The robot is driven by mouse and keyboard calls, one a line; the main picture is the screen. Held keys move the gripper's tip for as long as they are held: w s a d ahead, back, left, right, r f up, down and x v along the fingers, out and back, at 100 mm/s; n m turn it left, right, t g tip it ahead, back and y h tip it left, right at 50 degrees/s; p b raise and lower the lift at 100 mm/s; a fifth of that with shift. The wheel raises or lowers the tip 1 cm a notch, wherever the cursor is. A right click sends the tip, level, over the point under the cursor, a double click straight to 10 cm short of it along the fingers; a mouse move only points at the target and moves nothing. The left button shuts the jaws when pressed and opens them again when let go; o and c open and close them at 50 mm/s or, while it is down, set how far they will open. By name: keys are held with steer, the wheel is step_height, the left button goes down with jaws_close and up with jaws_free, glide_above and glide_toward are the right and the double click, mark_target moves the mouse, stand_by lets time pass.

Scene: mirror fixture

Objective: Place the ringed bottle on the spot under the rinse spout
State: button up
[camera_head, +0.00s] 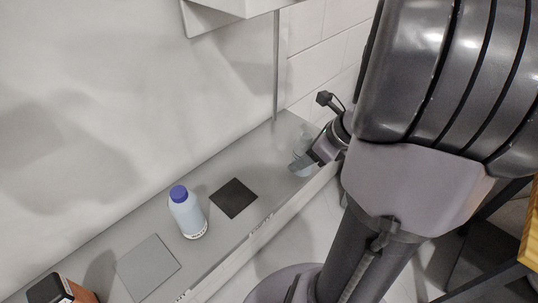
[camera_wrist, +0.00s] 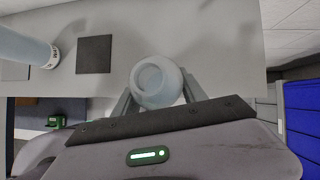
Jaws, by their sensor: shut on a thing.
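My gripper (camera_head: 301,164) is at the right end of the grey shelf, shut on a pale, translucent vessel (camera_head: 306,140). In the wrist view the vessel (camera_wrist: 157,80) has a round top and sits between the fingers of my gripper (camera_wrist: 158,104). I cannot tell whether it touches the shelf. A pale blue bottle (camera_head: 187,217) with a purple-blue cap and a printed band near its base stands upright on the shelf; part of it shows in the wrist view (camera_wrist: 22,45). I cannot tell which is the ringed bottle. No spout is clearly visible.
A dark square (camera_head: 234,198) lies on the shelf (camera_head: 250,168) between the bottle and my gripper. A lighter grey square (camera_head: 148,268) lies left of the bottle. A brown container with a black top (camera_head: 54,291) stands at lower left. A white box (camera_head: 228,10) juts out above.

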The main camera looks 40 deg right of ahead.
steer(key=w, duration=0.2)
steer(key=w+a, duration=0.1)
steer(key=w, duration=0.2)
steer(key=w+a, duration=0.1)
steer(key=w, duration=0.2)
steer(key=shift+a+b, duration=0.15)
steer(key=shift+b, duration=0.2)
step_height(320, 180, down, 4)
steer(key=shift+w+r+b, duration=0.1)
steer(key=shift+w+b, duration=0.05)
steer(key=shift+b, duration=0.95)
steer(key=shift+r, duration=0.15)
steer(key=o, duration=1.4)
steer(key=shift+f, duration=0.2)
